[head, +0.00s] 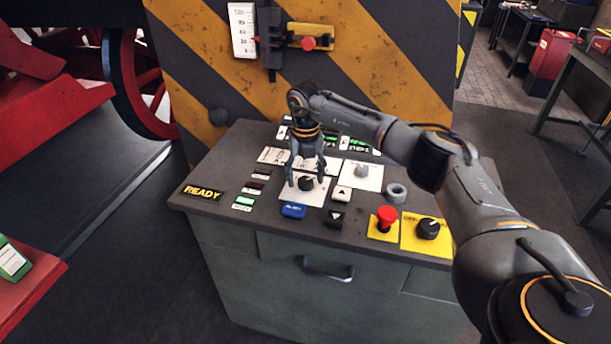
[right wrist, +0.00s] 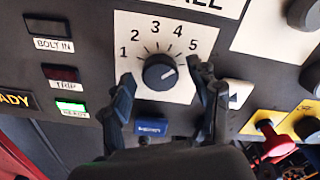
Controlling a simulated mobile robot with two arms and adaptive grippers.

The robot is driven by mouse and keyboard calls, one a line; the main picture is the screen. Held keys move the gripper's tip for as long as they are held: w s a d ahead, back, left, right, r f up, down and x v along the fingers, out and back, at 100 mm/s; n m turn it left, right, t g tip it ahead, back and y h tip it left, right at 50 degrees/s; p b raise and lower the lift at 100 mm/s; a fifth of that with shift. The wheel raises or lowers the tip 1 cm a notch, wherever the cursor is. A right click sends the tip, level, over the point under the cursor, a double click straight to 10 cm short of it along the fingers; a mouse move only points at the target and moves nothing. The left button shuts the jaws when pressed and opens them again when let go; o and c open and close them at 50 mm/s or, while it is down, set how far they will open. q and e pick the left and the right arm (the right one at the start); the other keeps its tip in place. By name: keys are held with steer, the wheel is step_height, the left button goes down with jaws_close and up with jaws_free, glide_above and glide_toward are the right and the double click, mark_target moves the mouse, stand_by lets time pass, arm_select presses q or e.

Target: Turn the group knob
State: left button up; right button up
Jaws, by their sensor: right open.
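The group knob (head: 306,184) is a round black knob on a white plate on the sloping top of the grey console. In the right wrist view the knob (right wrist: 160,72) sits below a scale numbered 1 to 5, and its pale mark points to the right, roughly toward the 5 side. My right gripper (head: 306,177) is open over the plate, fingers pointing down. In the right wrist view its fingertips (right wrist: 160,75) stand on either side of the knob, with a visible gap on both sides. My left gripper is not in view.
Near the knob are a blue button (head: 293,211), arrow buttons (head: 342,193), another knob on a white plate (head: 361,171), a red mushroom button (head: 386,217) and a black knob on yellow (head: 428,229). A green lamp (right wrist: 71,107) is lit. A striped panel stands behind.

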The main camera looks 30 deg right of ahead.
mark_target(305, 179)
step_height(305, 179, up, 12)
stand_by(0.4)
stand_by(0.4)
